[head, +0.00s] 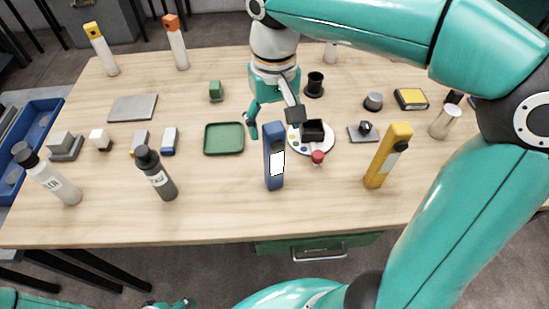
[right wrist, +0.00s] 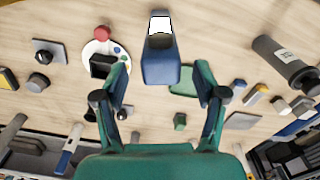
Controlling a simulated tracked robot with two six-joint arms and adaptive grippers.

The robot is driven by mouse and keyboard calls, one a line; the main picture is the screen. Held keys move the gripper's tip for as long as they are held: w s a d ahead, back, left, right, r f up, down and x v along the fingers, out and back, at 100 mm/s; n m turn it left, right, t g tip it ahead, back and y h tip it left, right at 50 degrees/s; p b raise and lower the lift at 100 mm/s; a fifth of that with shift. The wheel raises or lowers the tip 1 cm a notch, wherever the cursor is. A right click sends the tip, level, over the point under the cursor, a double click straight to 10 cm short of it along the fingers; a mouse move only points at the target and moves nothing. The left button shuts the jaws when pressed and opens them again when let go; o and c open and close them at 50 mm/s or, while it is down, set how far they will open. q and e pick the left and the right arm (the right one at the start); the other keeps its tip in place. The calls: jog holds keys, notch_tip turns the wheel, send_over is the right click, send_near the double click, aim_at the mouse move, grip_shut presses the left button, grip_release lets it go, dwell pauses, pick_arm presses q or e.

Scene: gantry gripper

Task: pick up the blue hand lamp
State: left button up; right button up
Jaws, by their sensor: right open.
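The blue hand lamp (head: 267,173) stands upright near the front middle of the table, with a white panel facing the front. In the right wrist view, the lamp (right wrist: 160,68) is ahead of the jaws, roughly centred between them. My right gripper (head: 272,117) is open and empty, just behind the lamp in the head view; its two fingers (right wrist: 160,88) are spread wide in the wrist view. I cannot tell if a finger touches the lamp. Only a bit of my left gripper (head: 170,303) shows at the bottom edge, and its jaws are unclear.
A white round palette (head: 300,148) with a black cup and red knob is close right of the lamp. A green tray (head: 223,139) is to its left. A yellow lamp (head: 388,158) stands further right, a dark bottle (head: 157,174) further left. The table front by the lamp is clear.

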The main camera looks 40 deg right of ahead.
aim_at(274, 144)
jog(key=shift+s+a+f, duration=0.1)
jog(key=shift+f, duration=3)
grip_shut()
